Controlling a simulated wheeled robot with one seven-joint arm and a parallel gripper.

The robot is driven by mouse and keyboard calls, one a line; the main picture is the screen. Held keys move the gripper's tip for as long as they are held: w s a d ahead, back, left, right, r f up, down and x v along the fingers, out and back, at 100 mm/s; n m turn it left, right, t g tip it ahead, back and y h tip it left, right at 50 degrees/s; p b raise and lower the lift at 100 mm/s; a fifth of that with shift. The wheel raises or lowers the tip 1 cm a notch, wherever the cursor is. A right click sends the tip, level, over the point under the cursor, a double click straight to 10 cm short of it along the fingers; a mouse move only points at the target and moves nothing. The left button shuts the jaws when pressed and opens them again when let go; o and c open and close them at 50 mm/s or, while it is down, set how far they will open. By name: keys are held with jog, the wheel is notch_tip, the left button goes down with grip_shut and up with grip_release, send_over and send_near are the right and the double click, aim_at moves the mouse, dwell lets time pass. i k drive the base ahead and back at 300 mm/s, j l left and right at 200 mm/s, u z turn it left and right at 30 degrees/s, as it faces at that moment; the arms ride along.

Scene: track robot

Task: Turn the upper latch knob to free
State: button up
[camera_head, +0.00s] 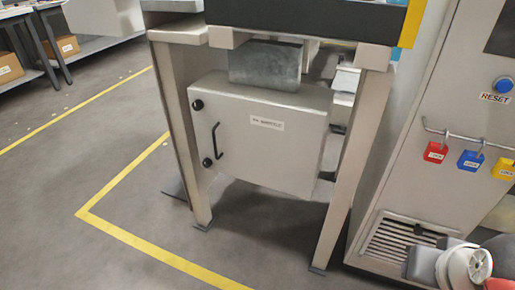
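The upper latch knob (198,104) is a small round black knob near the upper left corner of a grey cabinet door (262,150). A lower black knob (207,162) sits below it on the same left edge. A black bar handle (217,140) stands between them, slightly to the right. The door looks closed, and its small label is too blurred to read surely. The knob's turn position is too small to tell. My arm (468,266) shows only in part at the bottom right, well away from the knobs; my gripper is not in view.
The cabinet hangs under a machine frame, between a left leg (181,130) and a right leg (352,165). A panel (450,90) with a blue RESET button (503,84) and red, blue and yellow padlocks stands at right. Floor left of the frame is clear, with a yellow line (125,177).

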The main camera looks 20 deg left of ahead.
aim_at(198, 105)
jog(key=j+u, duration=0.15)
jog(key=u, duration=1.35)
jog(key=i+l+z, duration=0.1)
jog(key=i+l, duration=0.8)
